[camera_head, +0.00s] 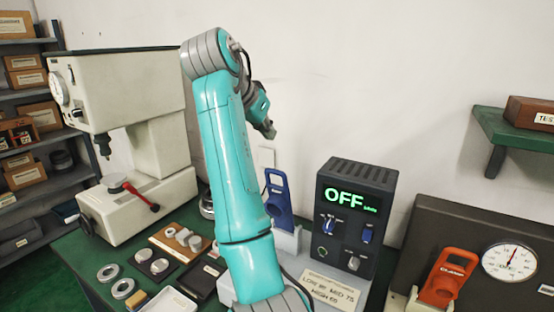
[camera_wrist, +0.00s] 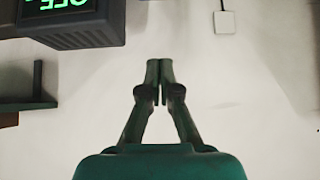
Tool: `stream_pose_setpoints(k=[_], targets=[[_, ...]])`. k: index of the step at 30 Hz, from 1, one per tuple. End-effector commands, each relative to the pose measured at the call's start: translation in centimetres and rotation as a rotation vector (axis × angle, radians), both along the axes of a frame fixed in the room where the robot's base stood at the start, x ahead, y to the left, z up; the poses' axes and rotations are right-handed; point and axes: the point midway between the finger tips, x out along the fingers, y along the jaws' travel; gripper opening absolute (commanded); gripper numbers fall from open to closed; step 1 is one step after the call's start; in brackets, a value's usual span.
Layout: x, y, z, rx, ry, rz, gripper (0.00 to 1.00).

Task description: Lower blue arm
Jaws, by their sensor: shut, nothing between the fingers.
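A blue arm (camera_head: 279,207) with a hole near its top stands upright, slightly tilted, on a grey base beside the dark control box. Its lower left part is close behind my turquoise arm in the head view. My gripper (camera_head: 268,130) is above and to the left of the blue arm's top, apart from it. In the wrist view my gripper (camera_wrist: 159,66) has its fingertips together, with nothing between them, in front of the bare wall. The blue arm is not visible in the wrist view.
The dark control box (camera_head: 355,225) reads OFF in green. A dial gauge (camera_head: 510,260) and an orange clamp lever (camera_head: 447,277) are at the right. A white press (camera_head: 130,100) with a red-tipped handle stands left. Bearing rings (camera_head: 123,288) lie on the green bench. A wall shelf (camera_head: 515,130) juts out at right.

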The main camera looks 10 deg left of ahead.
Motion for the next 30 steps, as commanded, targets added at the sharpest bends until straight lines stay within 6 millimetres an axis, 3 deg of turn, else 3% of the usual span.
stream_pose_setpoints(k=[5, 21, 30], targets=[[0.8, -0.3, -1.0, -0.002, 0.002, 0.001, 0.0], [6.5, -2.4, -7.3, -0.001, 0.003, 0.001, 0.0], [3.7, -1.3, -8.7, -0.001, 0.0, 0.002, 0.0]])
